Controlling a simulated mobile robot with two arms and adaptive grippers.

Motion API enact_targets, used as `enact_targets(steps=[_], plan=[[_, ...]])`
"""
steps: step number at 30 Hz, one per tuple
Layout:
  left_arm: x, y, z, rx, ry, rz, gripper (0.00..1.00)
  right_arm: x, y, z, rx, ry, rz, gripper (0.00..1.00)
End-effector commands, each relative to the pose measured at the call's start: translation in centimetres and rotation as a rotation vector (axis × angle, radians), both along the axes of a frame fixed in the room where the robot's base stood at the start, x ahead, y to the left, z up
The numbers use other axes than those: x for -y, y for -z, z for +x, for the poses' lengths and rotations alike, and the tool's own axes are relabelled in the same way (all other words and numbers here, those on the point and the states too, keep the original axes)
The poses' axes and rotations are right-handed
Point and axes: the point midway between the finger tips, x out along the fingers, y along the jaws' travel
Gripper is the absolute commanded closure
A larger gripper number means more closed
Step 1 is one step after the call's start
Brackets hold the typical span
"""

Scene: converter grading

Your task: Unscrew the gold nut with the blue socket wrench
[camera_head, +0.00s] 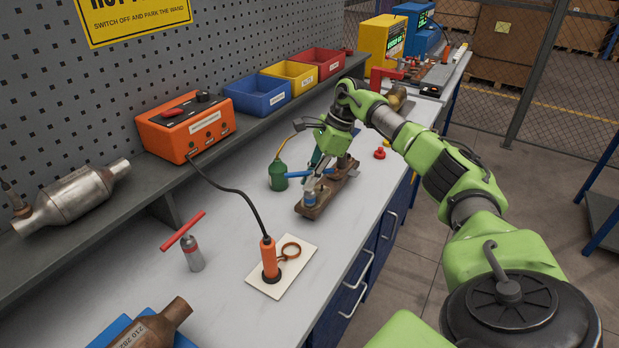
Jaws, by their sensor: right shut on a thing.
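The blue socket wrench (298,174) stands upright over a brown fixture (340,189) on the bench. The exact finger contact is small and partly hidden. I cannot make out the gold nut; the socket and fixture may cover it. My left gripper is not in view.
A green oil can (278,176) stands close left of the wrench. A red-handled wrench (183,231), an orange tool (268,255) on a pale mat (297,262) and its cable are nearer. Small red parts (380,153) lie right. The bench between is clear.

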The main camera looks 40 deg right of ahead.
Motion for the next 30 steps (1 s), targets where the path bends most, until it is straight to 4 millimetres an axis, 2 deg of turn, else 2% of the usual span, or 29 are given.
enact_targets(steps=[14, 24, 30], plan=[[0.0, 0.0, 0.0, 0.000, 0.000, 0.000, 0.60, 0.1, 0.1, -0.1, -0.002, -0.076, -0.002, 1.00], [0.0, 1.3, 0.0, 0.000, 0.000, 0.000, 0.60, 0.0, 0.3, 0.1, -0.002, -0.399, -0.001, 1.00], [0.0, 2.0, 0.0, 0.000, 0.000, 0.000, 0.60, 0.1, 0.2, 0.0, -0.003, -0.527, -0.001, 1.00]])
